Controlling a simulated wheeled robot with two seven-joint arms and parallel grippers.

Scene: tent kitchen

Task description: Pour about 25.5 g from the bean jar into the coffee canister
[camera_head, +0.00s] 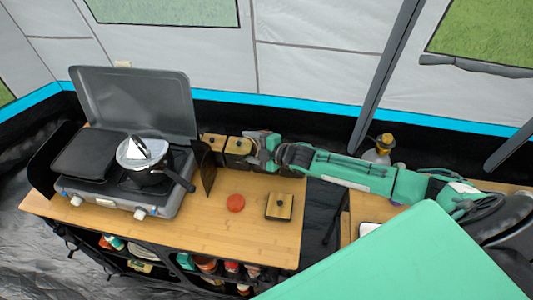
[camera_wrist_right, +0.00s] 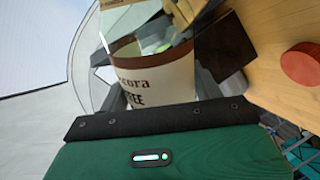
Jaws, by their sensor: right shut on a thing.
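My right gripper (camera_head: 258,151) is at the back of the wooden counter, beside the wooden-topped containers. In the right wrist view it is shut on the bean jar (camera_wrist_right: 158,78), a clear jar with a cream and brown label whose visible letters end in "ora" and "COFFEE". The jar looks tipped over relative to the counter, with its mouth end away from the wrist. Two containers with wooden tops and black knobs, one at the left (camera_head: 213,143) and one at the right (camera_head: 238,147), stand by the gripper. I cannot tell which is the coffee canister. My left gripper is not in view.
A red round lid (camera_head: 235,203) and a square wooden lid with a black knob (camera_head: 279,206) lie on the counter (camera_head: 210,230). A camp stove (camera_head: 120,180) with a pot (camera_head: 147,172) stands at the left. The counter's front is clear.

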